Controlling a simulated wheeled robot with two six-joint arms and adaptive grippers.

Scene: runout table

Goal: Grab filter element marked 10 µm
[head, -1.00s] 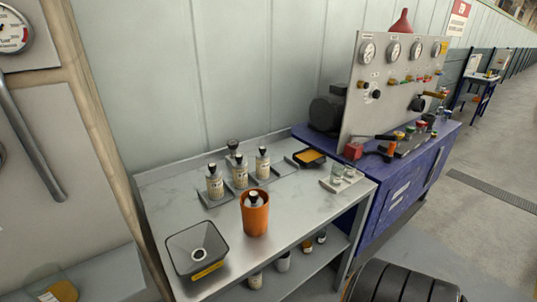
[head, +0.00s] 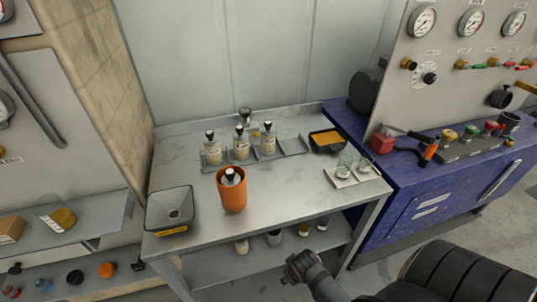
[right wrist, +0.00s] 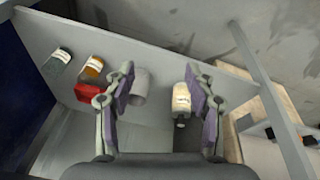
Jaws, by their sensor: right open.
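Several small cylinders stand on the table's lower shelf: a cream one (head: 242,246), a white one (head: 274,238), an orange one (head: 303,230) and a dark one (head: 322,223). In the right wrist view they appear as cream with a label (right wrist: 181,98), plain whitish (right wrist: 140,88), orange (right wrist: 92,68) and dark green (right wrist: 58,62). Label print is too small to read, so I cannot tell which is marked 10 µm. My right gripper (head: 300,268) is open and empty in front of the shelf; in its wrist view (right wrist: 159,82) the whitish and cream cylinders show between its fingers. My left gripper is not in view.
On the metal tabletop (head: 285,196) stand an orange canister (head: 232,192), a square funnel tray (head: 171,210), labelled bottles (head: 241,146), a black tray (head: 327,141) and glass jars (head: 362,165). A red block (right wrist: 92,92) shows near the orange cylinder. A blue bench (head: 425,195) stands right.

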